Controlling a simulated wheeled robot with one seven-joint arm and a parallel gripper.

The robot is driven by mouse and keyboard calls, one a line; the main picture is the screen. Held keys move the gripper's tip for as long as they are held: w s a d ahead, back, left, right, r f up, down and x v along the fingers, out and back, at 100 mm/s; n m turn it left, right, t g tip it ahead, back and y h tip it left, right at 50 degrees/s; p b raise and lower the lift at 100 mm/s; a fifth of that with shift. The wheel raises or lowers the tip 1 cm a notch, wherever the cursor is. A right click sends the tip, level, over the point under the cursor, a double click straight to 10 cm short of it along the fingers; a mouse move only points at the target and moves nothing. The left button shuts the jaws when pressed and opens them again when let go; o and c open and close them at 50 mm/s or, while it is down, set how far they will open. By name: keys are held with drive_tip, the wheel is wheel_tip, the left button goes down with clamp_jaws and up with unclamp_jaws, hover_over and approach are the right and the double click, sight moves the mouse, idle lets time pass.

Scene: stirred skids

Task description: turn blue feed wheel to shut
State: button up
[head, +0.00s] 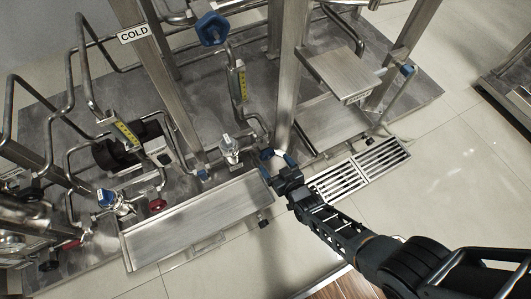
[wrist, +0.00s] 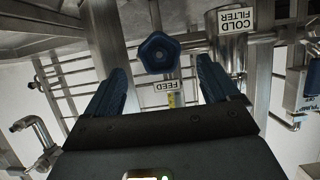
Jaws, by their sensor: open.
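The blue feed wheel (head: 212,28) is a lobed knob at the top of the head view, on a pipe at the skid. In the wrist view the wheel (wrist: 159,53) faces me, with an upside-down FEED label (wrist: 168,86) just below it. My gripper (head: 279,156) is open, with blue fingers, in the middle of the head view, well apart from the wheel. In the wrist view the wheel appears between the fingertips of my gripper (wrist: 162,70), beyond them. Nothing is between the fingers. Whether the valve is open or shut I cannot tell.
Steel posts (head: 168,85) flank the wheel. A yellow-marked gauge (head: 240,82) stands on the pipe near it. A steel tray (head: 200,222) and a floor grate (head: 360,168) lie near my arm. A COLD FILTER housing (wrist: 228,45) is right of the wheel in the wrist view.

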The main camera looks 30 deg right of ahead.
sight(269, 157)
drive_tip(key=b+x, duration=0.5)
drive_tip(key=x, duration=0.1)
drive_tip(key=shift+f, duration=0.25)
drive_tip(key=shift+w+b, duration=0.45)
drive_tip(key=shift+w, duration=0.05)
drive_tip(key=c, duration=1)
drive_tip(key=shift+o, duration=0.2)
